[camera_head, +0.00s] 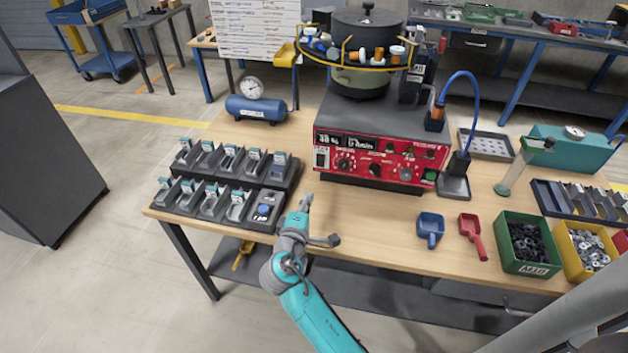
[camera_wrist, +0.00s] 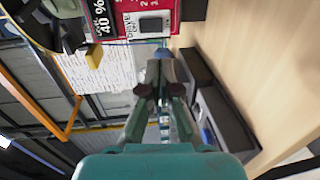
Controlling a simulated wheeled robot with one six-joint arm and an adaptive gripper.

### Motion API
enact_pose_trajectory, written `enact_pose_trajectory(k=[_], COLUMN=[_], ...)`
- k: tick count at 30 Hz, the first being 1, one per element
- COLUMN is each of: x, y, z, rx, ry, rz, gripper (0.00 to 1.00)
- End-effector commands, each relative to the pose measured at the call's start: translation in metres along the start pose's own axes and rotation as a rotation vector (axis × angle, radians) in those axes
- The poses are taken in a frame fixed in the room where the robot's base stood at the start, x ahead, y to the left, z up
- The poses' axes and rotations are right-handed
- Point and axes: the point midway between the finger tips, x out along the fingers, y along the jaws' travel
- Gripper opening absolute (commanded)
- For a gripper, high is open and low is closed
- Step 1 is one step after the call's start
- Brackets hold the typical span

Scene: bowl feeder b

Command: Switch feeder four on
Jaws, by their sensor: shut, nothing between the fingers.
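The feeder stands on the wooden bench: a dark bowl (camera_head: 360,82) on a grey base, with a red control panel (camera_head: 380,160) on its front. The panel has a display (camera_head: 347,141), several knobs and a green button (camera_head: 430,176). A pale switch plate (camera_head: 321,158) is at its left end. In the wrist view the plate with a dark rocker (camera_wrist: 152,24) shows near the top, beside a "40 %" display (camera_wrist: 101,20). I cannot tell the switch's position or read a feeder number. My gripper (camera_head: 306,198) is shut and empty, below and left of the panel, apart from it.
Black bins (camera_head: 225,185) stand left of my gripper, near it. A blue scoop (camera_head: 430,228), red scoop (camera_head: 472,235) and green bin (camera_head: 505,262) are at right. A blue tank with a gauge (camera_head: 258,108) stands behind the bins. Bare bench (camera_head: 370,215) lies before the panel.

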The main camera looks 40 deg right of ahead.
Motion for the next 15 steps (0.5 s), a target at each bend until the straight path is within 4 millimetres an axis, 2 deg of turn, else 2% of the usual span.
enact_pose_trajectory(k=[5,15], x=[0.022,0.086], y=[0.001,0.001], z=[0.001,0.001], rx=[0.002,0.001], ry=[-0.003,-0.003], rz=[0.0,0.0], gripper=[0.0,0.0])
